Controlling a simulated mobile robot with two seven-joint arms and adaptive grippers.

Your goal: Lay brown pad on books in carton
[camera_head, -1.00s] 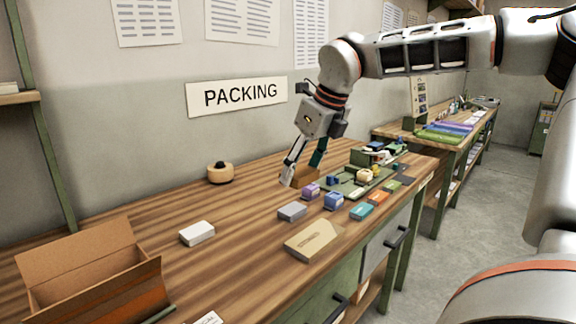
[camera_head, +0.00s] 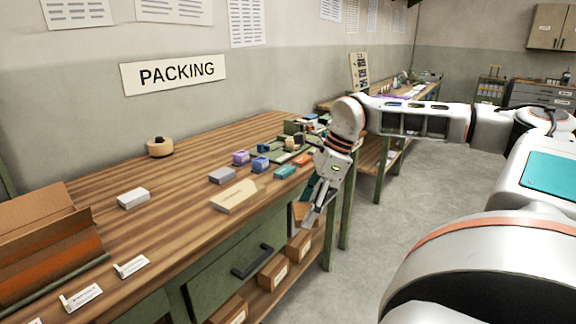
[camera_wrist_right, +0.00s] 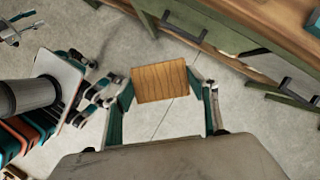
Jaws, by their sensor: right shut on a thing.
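My right gripper (camera_head: 313,207) is shut on a brown pad (camera_head: 301,212). It holds the pad in the air off the front edge of the packing table, over the aisle. In the right wrist view the pad (camera_wrist_right: 160,82) shows wood-like grain between the two fingertips. The open carton (camera_head: 40,215) stands at the far left of the table, cut by the picture edge, with a flap up. Books inside it cannot be made out. My left gripper does not show in the head view; jointed parts at the left of the wrist view may belong to it.
The wooden table (camera_head: 165,205) holds a white box (camera_head: 133,198), a tape roll (camera_head: 160,147), a tan packet (camera_head: 234,196), a grey box (camera_head: 222,175) and small coloured boxes. Small cartons (camera_head: 299,246) sit on the shelf below.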

